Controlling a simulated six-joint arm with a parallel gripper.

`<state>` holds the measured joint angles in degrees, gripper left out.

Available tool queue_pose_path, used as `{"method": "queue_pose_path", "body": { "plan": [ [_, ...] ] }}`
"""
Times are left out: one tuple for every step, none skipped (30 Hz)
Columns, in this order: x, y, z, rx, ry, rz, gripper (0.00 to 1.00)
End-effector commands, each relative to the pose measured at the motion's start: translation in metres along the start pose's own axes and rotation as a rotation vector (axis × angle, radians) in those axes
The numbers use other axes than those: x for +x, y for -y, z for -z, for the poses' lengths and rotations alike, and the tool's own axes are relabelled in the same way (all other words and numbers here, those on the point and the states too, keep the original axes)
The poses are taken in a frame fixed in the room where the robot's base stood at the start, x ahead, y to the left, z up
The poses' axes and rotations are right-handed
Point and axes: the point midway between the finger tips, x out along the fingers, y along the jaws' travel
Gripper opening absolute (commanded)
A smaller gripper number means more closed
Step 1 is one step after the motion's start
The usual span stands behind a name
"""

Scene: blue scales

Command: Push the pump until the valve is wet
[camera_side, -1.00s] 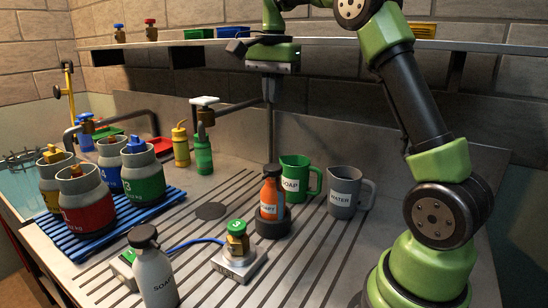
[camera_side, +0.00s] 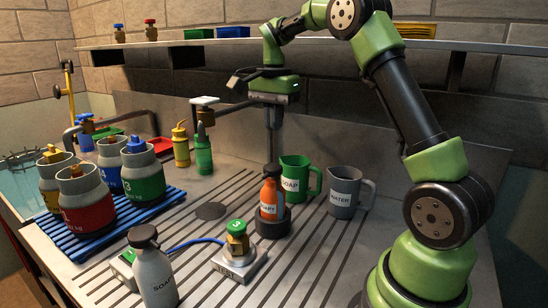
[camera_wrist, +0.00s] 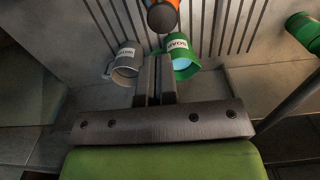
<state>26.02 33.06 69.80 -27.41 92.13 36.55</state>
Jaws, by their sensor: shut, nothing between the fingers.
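The valve, brass with a green knob (camera_side: 237,230), stands on a small metal block (camera_side: 240,262) at front centre. An orange bottle with a dark cap (camera_side: 271,197) stands upright in a black round holder (camera_side: 272,228) behind it; which part is the pump I cannot tell for sure. In the wrist view the bottle (camera_wrist: 162,15) is cut off at the top edge. My gripper (camera_side: 274,124) points down above and behind the bottle, apart from it. In the wrist view its fingers (camera_wrist: 155,62) are together, with nothing between them.
A green SOAP mug (camera_side: 297,180) and grey WATER mug (camera_side: 345,190) stand right of the bottle. A grey soap bottle (camera_side: 154,275) stands front left. Several cylinders sit on a blue rack (camera_side: 150,208). A shelf (camera_side: 330,43) runs along the wall behind.

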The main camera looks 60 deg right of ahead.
Motion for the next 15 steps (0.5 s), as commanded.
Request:
{"method": "queue_pose_path", "body": {
  "plan": [
    [0.012,-0.001,0.000,-0.002,0.003,-0.007,0.00],
    [0.018,-0.001,0.000,-0.001,0.003,-0.006,0.00],
    [0.026,-0.001,-0.001,0.000,0.004,-0.007,0.00],
    [0.033,-0.001,-0.001,0.000,0.004,-0.007,0.00],
    [0.039,-0.001,0.000,-0.001,0.003,-0.008,0.00],
    [0.047,-0.001,-0.001,0.000,0.003,-0.006,0.00],
    [0.052,-0.001,-0.001,0.000,0.003,-0.006,0.00],
    [0.058,-0.001,0.000,0.000,0.003,-0.006,0.00],
    [0.064,-0.001,0.000,0.001,0.003,-0.005,0.00],
    [0.068,-0.001,0.000,0.001,0.002,-0.004,0.00],
    [0.072,-0.001,0.000,0.000,0.002,-0.004,0.00],
    [0.077,-0.001,0.000,0.000,0.002,-0.004,0.00],
    [0.080,0.000,0.000,0.001,0.002,-0.003,0.00],
    [0.082,0.000,0.000,0.001,0.002,-0.002,0.00],
    [0.084,0.000,0.000,0.001,0.001,-0.002,0.00]
  ]
}}
